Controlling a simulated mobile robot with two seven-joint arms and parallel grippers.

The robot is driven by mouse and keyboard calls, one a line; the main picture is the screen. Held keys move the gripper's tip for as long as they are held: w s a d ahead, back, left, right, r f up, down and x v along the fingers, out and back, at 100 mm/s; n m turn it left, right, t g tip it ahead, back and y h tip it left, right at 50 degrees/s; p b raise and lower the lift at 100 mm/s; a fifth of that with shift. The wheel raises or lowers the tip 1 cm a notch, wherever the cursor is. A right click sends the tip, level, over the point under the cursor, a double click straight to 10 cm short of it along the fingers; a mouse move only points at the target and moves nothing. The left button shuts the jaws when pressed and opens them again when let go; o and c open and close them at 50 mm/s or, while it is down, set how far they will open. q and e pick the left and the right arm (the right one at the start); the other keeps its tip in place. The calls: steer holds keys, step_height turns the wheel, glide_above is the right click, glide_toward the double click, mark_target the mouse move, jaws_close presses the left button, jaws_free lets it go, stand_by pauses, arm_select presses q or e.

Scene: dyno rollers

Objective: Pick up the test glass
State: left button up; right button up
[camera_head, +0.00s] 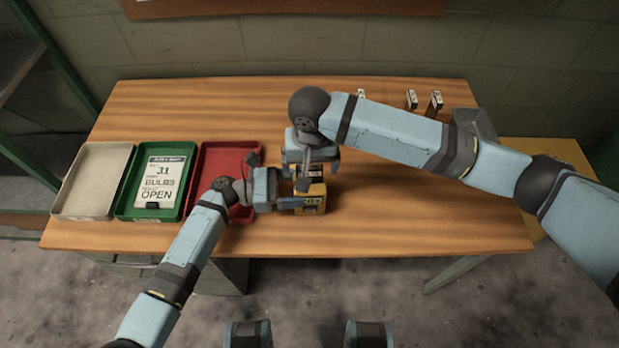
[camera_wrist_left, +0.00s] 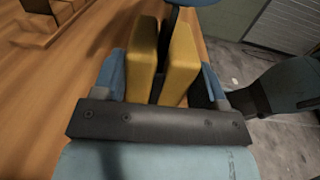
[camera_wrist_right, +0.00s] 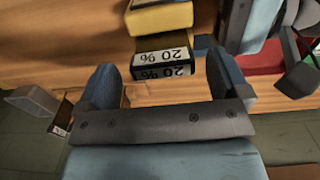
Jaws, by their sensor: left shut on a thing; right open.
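A dark piece with a white "20 %" label, which looks like the test glass (camera_wrist_right: 163,62), lies between and just beyond my right gripper's fingertips (camera_wrist_right: 165,78). It also shows in the head view (camera_head: 314,172), against the far side of a yellow block-shaped device (camera_head: 312,198). I cannot tell whether it sits in that device or only beside it. My right gripper (camera_head: 311,166) is open, with a finger on each side of the labelled piece. My left gripper (camera_wrist_left: 162,65) is shut on the yellow device, whose two yellow halves show a gap between them.
A red tray (camera_head: 240,153), a green tray (camera_head: 128,205) with a sign, and a pale tray (camera_head: 70,205) line the left of the table (camera_head: 420,225). Small labelled dark pieces (camera_head: 435,102) stand at the back right near a grey bin (camera_head: 475,122). The front right is clear.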

step_height(320, 180, down, 3)
steer(key=shift+s+a+f, duration=0.1)
steer(key=shift+f, duration=0.1)
steer(key=shift+c, duration=0.2)
steer(key=c, duration=1.1)
steer(key=shift+r, duration=0.1)
step_height(320, 180, up, 18)
steer(key=shift+f, duration=0.1)
